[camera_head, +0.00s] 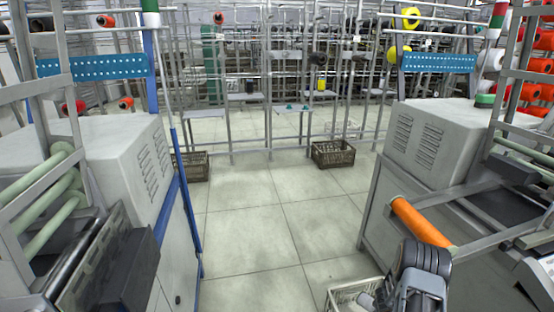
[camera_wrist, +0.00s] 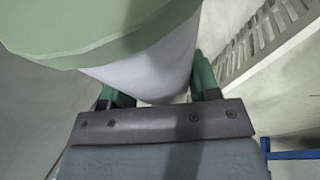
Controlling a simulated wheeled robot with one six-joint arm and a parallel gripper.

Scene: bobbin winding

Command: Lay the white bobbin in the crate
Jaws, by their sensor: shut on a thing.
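In the wrist view, my gripper (camera_wrist: 158,90) is shut on a white bobbin (camera_wrist: 160,68). The bobbin has a pale white body and a wide pale green end that fills the upper left. Green finger pads show on both sides of the body, and its far end is hidden behind the gripper. A pale crate (camera_head: 337,292) stands at the bottom of the head view, cut off by the frame edge, with something light grey inside. My arm covers its right side. The bobbin cannot be made out in the head view.
An orange roll (camera_head: 422,222) sticks out from the right machine (camera_head: 432,140) above the crate. A left machine (camera_head: 100,165) flanks the aisle. Two brown crates (camera_head: 333,153) (camera_head: 192,166) stand farther back on the floor. The tiled floor (camera_head: 250,235) between the machines is clear.

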